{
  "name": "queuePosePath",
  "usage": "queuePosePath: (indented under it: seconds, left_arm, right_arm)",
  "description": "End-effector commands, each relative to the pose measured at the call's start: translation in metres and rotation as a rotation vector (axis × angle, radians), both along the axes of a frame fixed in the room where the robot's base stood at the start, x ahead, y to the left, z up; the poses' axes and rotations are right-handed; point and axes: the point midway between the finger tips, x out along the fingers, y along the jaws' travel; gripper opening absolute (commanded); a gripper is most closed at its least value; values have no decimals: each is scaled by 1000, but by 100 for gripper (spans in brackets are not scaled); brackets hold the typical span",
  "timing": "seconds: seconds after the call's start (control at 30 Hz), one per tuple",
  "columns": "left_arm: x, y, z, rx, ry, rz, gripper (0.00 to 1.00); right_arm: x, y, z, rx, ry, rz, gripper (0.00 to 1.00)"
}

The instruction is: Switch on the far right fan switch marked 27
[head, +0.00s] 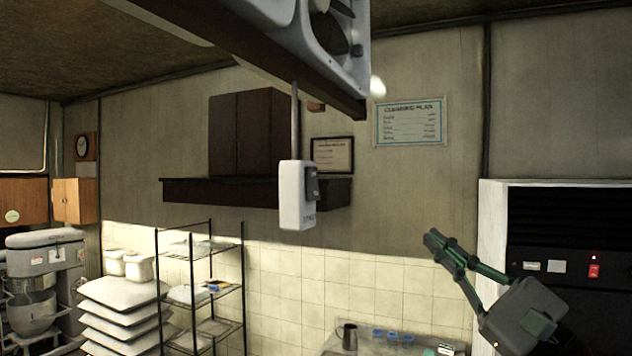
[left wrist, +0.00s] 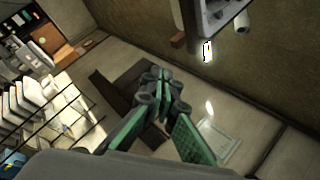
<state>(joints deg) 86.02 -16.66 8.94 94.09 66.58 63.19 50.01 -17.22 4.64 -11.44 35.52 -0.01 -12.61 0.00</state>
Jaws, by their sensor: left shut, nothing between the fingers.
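A white switch box (head: 292,200) hangs on a thin rod below the fan beam, near the middle of the head view. It has a dark rocker (head: 312,183) on its right side; the small marking at its bottom is too blurred to read. I cannot tell which way the rocker is set. My left gripper (head: 432,240) is shut and empty, to the right of and lower than the switch, clearly apart from it. In the left wrist view its green fingers (left wrist: 160,85) are together, and a small bright box (left wrist: 207,50), probably the switch, shows up and right of them. My right gripper is out of view.
A dark beam (head: 250,45) with a fan housing (head: 335,40) crosses overhead. A dark wall shelf (head: 240,193) is behind the switch, and a wire rack (head: 200,290) stands lower left. A panelled cabinet (head: 492,230) is at right. The air between gripper and switch looks clear.

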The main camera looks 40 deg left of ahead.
Motion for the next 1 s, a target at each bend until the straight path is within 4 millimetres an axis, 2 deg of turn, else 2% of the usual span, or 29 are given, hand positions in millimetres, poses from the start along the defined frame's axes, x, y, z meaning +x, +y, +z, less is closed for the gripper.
queuePosePath:
  seconds: [0.03, 0.1, 0.2, 0.3, 0.47, 0.8, 1.0]
  left_arm:
    - [-28, 0, 28, -71, -86, -74, 0]
    - [-58, 1, 50, -165, -188, -173, 0]
    - [-93, -1, 73, -274, -308, -301, 0]
    - [-116, -3, 86, -348, -386, -397, 0]
    - [-130, -5, 93, -398, -435, -463, 0]
    - [-131, -5, 92, -398, -438, -464, 0]
    - [-135, 9, 89, -399, -440, -461, 0]
  right_arm:
    - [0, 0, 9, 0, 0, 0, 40]
    - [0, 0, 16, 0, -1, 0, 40]
    - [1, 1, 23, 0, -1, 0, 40]
    - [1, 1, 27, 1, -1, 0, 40]
    - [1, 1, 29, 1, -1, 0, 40]
    - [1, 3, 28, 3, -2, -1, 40]
    - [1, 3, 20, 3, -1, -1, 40]
